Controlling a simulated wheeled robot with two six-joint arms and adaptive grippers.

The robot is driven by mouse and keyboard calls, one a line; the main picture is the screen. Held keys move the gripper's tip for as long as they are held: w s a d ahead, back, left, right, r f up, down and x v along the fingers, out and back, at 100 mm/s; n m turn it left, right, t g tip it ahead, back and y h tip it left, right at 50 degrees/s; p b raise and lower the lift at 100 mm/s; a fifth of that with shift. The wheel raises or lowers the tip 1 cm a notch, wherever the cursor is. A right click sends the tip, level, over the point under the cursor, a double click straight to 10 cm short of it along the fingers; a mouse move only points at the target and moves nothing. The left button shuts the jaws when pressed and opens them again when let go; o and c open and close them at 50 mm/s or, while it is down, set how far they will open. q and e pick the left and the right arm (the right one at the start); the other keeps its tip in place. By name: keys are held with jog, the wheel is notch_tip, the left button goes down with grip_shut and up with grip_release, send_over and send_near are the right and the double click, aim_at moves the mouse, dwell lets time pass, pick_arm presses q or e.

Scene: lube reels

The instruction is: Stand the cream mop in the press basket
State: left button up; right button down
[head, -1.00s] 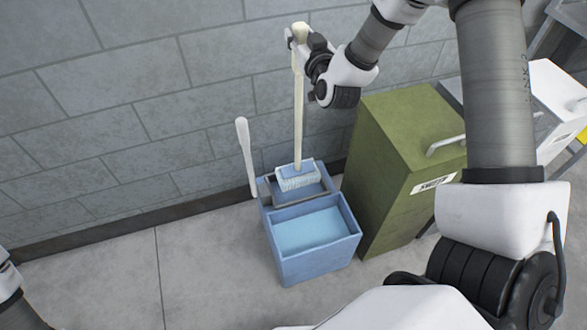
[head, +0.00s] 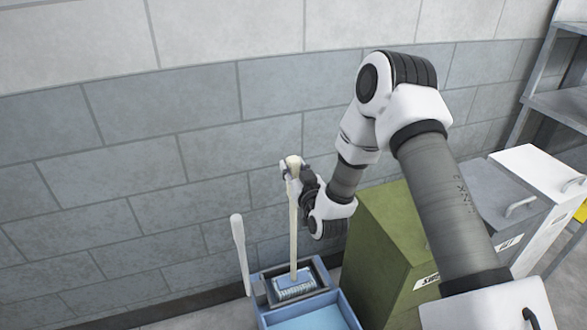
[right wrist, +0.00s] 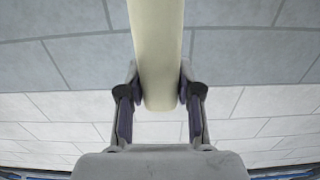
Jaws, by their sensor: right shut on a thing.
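The cream mop (head: 293,225) stands nearly upright, its pale blue-white head (head: 295,288) down inside the dark-rimmed press basket (head: 263,285) at the back of the blue bucket (head: 350,312). Whether the head rests on the basket floor is hard to tell. My right gripper (head: 291,173) is shut on the mop handle near its top. The right wrist view shows the cream handle (right wrist: 157,50) between the two fingers (right wrist: 155,90). My left gripper is out of view.
A pale press lever (head: 240,255) rises at the basket's left. A green cabinet (head: 385,235) stands close on the bucket's right, with grey and white cabinets (head: 545,180) beyond. The block wall (head: 150,190) is close behind.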

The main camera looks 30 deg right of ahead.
jog(key=shift+f, duration=0.1)
jog(key=c, duration=0.8)
grip_release()
jog(key=b+v, duration=0.2)
jog(key=v, duration=1)
jog(key=s+a+f+n+g+y, duration=0.1)
jog(key=s+a+f+g+y, duration=0.2)
jog(key=f, duration=0.5)
jog(key=s+a+f+n+g, duration=0.1)
jog(key=s+a+f+g, duration=0.25)
jog(key=f, duration=0.55)
jog(key=s+a+f+g, duration=0.1)
jog(key=s+f+g, duration=0.2)
jog(key=s, duration=0.3)
jog(key=s+a+f+g, duration=0.2)
jog(key=s+f+g, duration=0.2)
jog(key=s, duration=0.3)
jog(key=s+a+f+g+y, duration=0.1)
jog(key=s+a+f+g, duration=0.1)
jog(key=s+f+g, duration=0.2)
jog(key=shift+s+f, duration=1)
jog(key=shift+s, duration=0.25)
